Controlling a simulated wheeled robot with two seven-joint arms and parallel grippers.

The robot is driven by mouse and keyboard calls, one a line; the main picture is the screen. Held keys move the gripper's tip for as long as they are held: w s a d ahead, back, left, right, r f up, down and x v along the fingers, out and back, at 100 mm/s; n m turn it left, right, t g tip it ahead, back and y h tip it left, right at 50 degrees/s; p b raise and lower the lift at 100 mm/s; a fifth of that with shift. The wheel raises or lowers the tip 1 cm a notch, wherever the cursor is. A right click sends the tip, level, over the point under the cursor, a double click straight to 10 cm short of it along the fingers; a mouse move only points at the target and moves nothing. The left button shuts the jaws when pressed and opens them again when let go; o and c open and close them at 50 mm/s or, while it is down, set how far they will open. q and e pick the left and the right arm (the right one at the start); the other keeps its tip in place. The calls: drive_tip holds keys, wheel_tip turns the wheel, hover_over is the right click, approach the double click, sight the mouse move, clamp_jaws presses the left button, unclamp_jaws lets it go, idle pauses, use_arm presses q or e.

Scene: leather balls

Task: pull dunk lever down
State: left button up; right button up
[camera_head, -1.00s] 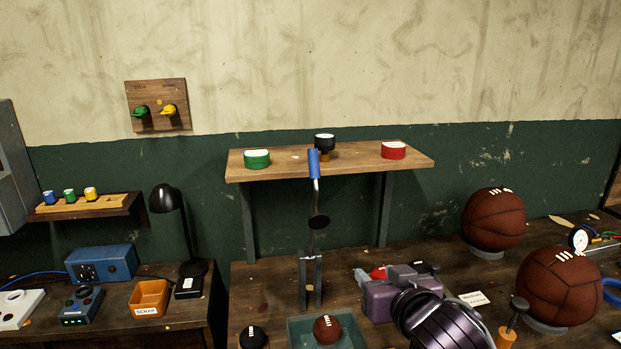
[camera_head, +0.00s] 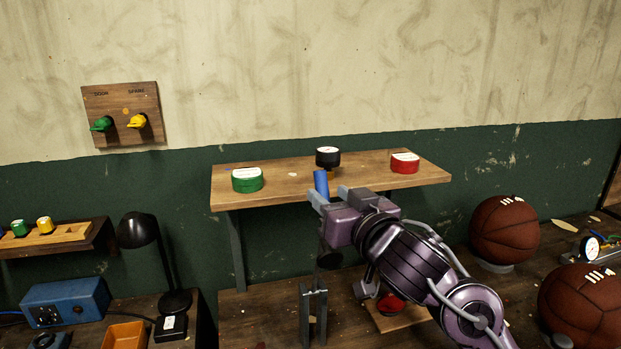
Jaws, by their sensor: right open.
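The lever has a blue handle (camera_head: 321,183) that stands up in front of the wooden shelf. Its metal bracket (camera_head: 313,308) is on the bench below, and part of the shaft is hidden behind my gripper. My right gripper (camera_head: 329,194) is open at the blue handle, its fingertips pointing at the shelf. One finger is close to the handle's lower end, and the other is to its right. I cannot tell whether either touches it. My left gripper is not in view.
Brown balls (camera_head: 504,229) sit at right. A black lamp (camera_head: 139,230) and blue box (camera_head: 66,302) are at left.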

sight(325, 189)
drive_tip(key=x, duration=0.2)
drive_tip(key=p+x, duration=0.1)
drive_tip(key=shift+w+a+r, duration=0.15)
drive_tip(key=shift+w+r, duration=0.1)
drive_tip(key=shift+w, duration=0.05)
drive_tip(key=shift+x, duration=1)
drive_tip(key=shift+w+a+f, duration=0.1)
drive_tip(key=shift+w+f, duration=0.1)
drive_tip(key=shift+w, duration=0.05)
drive_tip(key=shift+s, duration=0.1)
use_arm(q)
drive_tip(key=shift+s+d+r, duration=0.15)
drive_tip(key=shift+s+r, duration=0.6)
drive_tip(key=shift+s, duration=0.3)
use_arm(e)
clamp_jaws()
